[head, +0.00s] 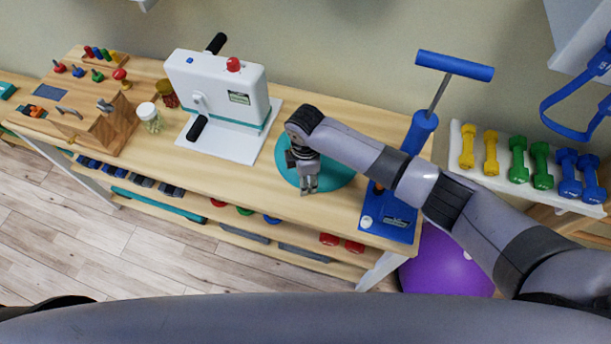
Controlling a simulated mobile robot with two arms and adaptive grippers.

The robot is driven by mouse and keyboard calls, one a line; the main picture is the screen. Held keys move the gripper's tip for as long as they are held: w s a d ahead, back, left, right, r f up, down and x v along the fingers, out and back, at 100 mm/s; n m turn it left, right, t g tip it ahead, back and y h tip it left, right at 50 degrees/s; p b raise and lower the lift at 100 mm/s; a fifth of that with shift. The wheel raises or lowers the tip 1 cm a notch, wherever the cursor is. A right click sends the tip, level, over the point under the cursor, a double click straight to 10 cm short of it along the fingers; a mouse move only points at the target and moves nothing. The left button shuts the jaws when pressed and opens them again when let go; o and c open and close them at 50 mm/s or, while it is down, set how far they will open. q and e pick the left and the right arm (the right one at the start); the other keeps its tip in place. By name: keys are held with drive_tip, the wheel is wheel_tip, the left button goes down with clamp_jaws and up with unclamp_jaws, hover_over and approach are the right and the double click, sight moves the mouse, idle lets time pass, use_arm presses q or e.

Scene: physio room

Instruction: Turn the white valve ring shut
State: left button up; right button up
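A small white round part (367,221) sits at the front left of the blue base of a hand pump (396,213); it is the likeliest valve ring, but it is too small to be sure. My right gripper (309,187) points down over a round teal cushion (344,176) on the wooden bench, left of the pump base and apart from the white part. Its fingers look close together with nothing visible between them; whether they are fully shut is unclear. The gripper and arm hide part of the cushion. My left gripper is out of view.
A white crank machine (215,95) stands left of the cushion on the bench (190,165). Jars (149,117) and a wooden peg board (112,128) are farther left. Coloured dumbbells (517,160) lie on a shelf at right.

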wheel_tip(320, 180, up, 12)
idle(0.7)
